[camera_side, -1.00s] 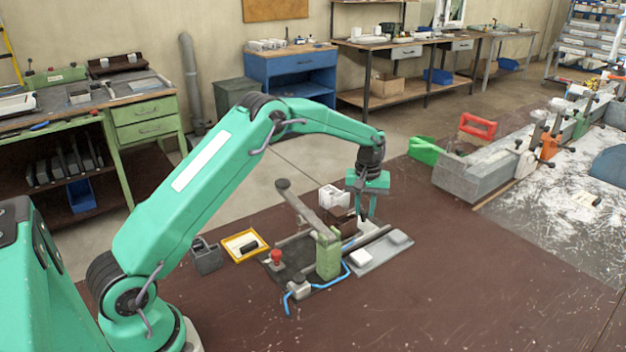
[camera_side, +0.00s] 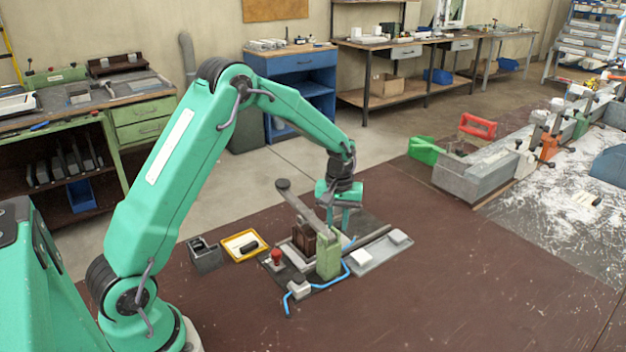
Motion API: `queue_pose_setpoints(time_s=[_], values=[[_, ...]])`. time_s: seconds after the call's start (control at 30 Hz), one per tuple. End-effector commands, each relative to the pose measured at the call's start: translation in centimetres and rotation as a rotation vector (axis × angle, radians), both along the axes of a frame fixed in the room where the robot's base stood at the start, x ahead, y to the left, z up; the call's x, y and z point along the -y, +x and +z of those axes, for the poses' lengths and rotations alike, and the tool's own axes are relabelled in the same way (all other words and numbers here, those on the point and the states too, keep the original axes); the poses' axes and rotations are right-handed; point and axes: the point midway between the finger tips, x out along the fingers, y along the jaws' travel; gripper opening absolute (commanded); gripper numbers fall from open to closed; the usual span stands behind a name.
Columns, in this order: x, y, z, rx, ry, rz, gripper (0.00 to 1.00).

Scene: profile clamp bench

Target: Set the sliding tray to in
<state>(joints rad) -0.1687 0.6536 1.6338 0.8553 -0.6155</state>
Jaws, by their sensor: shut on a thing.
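The clamp fixture stands on the brown bench, with a green upright (camera_side: 328,256) and a long grey lever (camera_side: 298,203) slanting up to the left. The sliding tray sits low in the fixture behind the green upright, and a brown block (camera_side: 303,243) shows there under the lever. My gripper (camera_side: 345,226) points down just right of the lever, shut on the sliding tray at its right end. The fingertips and the grasped part are mostly hidden by the upright and lever.
A grey plate with white pads (camera_side: 378,262) lies right of the fixture. A red button (camera_side: 277,256), a yellow-framed tray (camera_side: 244,245) and a grey bin (camera_side: 206,257) stand to the left. A blue hose (camera_side: 335,279) curves in front. The bench's front right is clear.

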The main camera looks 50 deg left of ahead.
Motion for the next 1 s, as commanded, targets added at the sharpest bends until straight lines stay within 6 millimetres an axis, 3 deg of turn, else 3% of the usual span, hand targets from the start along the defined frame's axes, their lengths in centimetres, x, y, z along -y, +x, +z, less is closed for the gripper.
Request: queue_pose_setpoints(time_s=[0.2, 0.53, 0.57, 0.63, 1.0], values=[[-0.2, -1.6, 0.2, 0.003, 0.000, 0.004, 0.00], [-0.2, -1.9, 0.1, -0.004, -0.001, 0.005, 0.00], [-0.2, -1.9, 0.1, -0.004, -0.001, 0.005, 0.29], [-0.2, -1.9, 0.1, -0.004, -0.001, 0.005, 0.42], [-0.1, -1.7, 0.2, 0.000, 0.000, 0.002, 0.45]])
